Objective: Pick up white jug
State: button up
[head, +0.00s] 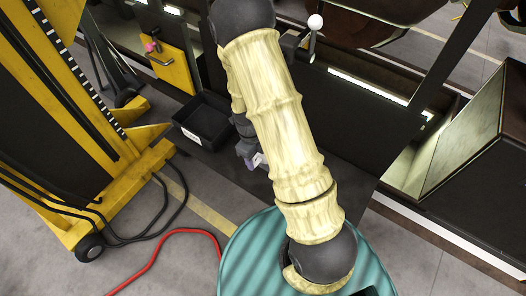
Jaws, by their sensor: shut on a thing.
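My gripper (250,156) shows only in part, at the left edge of my arm, just right of a black open bin. It is shut on a small pale thing (258,160), mostly hidden by the gripper and my arm. I cannot tell from this view whether that thing is the white jug. No other white jug can be made out.
The black bin (205,122) with a white label sits on a dark surface. A yellow lift (62,100) with loose black cables stands at left. A red hose (150,258) lies on the grey floor. A teal ribbed round top (245,265) is at front. Dark railcar panels (475,150) stand at right.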

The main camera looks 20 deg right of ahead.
jog(key=shift+a+r+b, duration=0.1)
jog(key=shift+b, duration=0.35)
jog(key=shift+a+r+b, duration=0.1)
jog(key=shift+r+b, duration=0.05)
jog(key=shift+b, duration=0.25)
jog(key=r, duration=0.2)
jog(key=r+b, duration=0.1)
jog(key=r, duration=0.1)
jog(key=r+b, duration=0.1)
jog(key=r, duration=0.1)
jog(key=shift+s+a+r, duration=0.15)
jog(key=shift+s+a, duration=0.15)
jog(key=shift+a, duration=0.1)
jog(key=s+a+b, duration=0.3)
jog(key=s+a, duration=0.8)
jog(key=a, duration=0.4)
jog(key=shift+b, duration=0.35)
jog(key=shift+r, duration=0.1)
